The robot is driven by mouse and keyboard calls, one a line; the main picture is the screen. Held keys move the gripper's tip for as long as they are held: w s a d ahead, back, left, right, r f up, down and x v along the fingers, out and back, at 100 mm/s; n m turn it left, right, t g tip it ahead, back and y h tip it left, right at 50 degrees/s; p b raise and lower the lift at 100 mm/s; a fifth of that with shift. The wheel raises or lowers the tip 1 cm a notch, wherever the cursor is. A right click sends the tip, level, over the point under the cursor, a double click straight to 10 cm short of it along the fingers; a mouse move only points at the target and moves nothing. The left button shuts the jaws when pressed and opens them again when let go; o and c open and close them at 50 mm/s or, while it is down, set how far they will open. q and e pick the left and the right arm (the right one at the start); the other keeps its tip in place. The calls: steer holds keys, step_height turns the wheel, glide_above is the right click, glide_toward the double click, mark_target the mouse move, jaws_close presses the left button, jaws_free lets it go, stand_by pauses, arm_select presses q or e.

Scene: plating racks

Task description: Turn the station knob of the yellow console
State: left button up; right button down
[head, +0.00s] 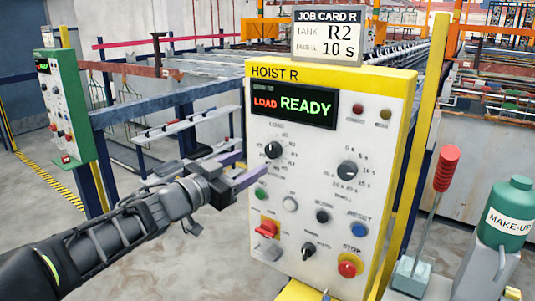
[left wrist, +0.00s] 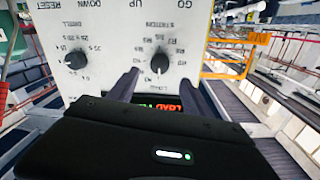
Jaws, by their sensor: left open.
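The yellow console (head: 335,72) has a yellow top and a white panel marked HOIST R. Its station knob (head: 273,150) is black and round, at the panel's upper left. The station knob also shows upside down in the left wrist view (left wrist: 160,62). My left gripper (head: 252,164) is open and empty in front of the panel, just left of and below the station knob. In the left wrist view its fingers (left wrist: 160,80) lie either side of the knob's line; contact cannot be told. The display (head: 293,105) reads LOAD in red and READY in green.
A job card (head: 327,38) on top reads R2, 10 s. The dwell knob (head: 347,170) is to the right; buttons, a red switch (head: 267,228) and a STOP button (head: 350,265) are below. A green console (head: 66,110) stands left, a red-handled lever (head: 445,170) right.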

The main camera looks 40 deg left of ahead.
mark_target(270, 152)
arm_select(q)
steer(key=w, duration=0.7)
steer(key=shift+w+d, duration=0.2)
steer(key=shift+w, duration=0.15)
jaws_close()
stand_by(0.3)
